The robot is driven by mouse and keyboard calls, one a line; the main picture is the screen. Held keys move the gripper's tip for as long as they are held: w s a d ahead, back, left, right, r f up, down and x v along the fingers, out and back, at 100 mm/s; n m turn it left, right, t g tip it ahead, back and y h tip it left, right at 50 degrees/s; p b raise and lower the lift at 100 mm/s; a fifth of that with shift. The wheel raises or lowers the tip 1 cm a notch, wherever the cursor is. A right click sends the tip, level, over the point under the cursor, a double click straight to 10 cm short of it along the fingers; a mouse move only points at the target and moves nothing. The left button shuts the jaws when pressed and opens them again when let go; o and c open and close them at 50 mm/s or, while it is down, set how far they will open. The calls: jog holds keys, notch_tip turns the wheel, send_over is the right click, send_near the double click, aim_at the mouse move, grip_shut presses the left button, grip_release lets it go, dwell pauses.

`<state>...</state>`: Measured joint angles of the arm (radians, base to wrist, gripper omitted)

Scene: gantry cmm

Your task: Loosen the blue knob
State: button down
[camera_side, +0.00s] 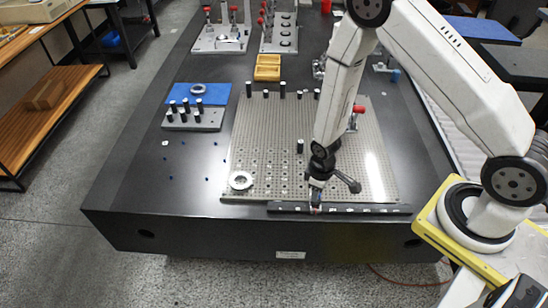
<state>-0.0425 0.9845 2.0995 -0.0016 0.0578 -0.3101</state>
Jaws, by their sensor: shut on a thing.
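A blue knob (395,75) shows on a small metal fixture at the back right, beyond the perforated plate and to the right of my upper arm. My gripper (315,208) points down at the plate's front edge, over a long dark bar, well in front of that blue knob. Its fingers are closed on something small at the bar. The held thing is mostly hidden, and I cannot tell what it is or whether it touches the bar.
The perforated plate (270,150) carries black posts, a metal ring (241,180) and a red knob (358,109). The dark bar (385,209) lies along its front edge. A post block (195,119), blue mat (208,93) and wooden tray (267,68) stand farther back. The left table front is mostly clear.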

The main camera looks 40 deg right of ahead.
jog(key=shift+c, duration=1.8)
grip_release()
jog(key=shift+w+m, duration=0.1)
jog(key=shift+m, duration=0.4)
